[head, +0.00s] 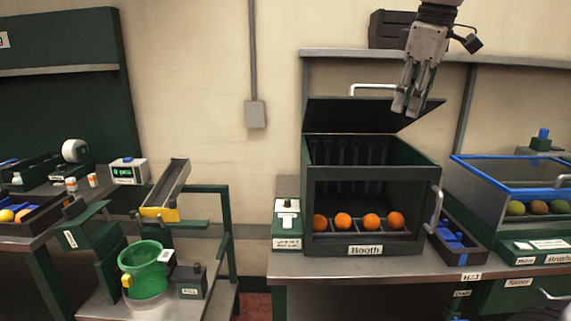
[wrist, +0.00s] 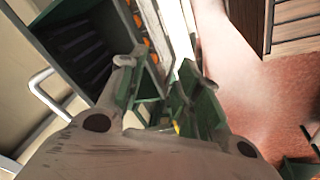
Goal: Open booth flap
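The booth (head: 420,190) is a dark green box on the bench, with a row of several oranges (head: 343,220) inside at its front. Its black flap (head: 345,114) on top is raised and tilted, leaving the top open. A white bar handle (head: 372,87) shows at the flap's upper edge. My gripper (head: 406,105) is in front of the flap's right part, above the booth; I cannot tell if it touches. In the wrist view my gripper (wrist: 157,80) has its fingers apart with nothing between them. A white bent handle (wrist: 42,90) shows left of them, clear of the fingers.
A blue-rimmed bin (head: 500,185) with fruit stands right of the booth, beside a dark tray (head: 460,238) with blue items. A switch box (head: 286,222) is at the booth's left. A shelf edge (head: 340,52) runs behind. A green bucket (head: 145,268) stands at lower left.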

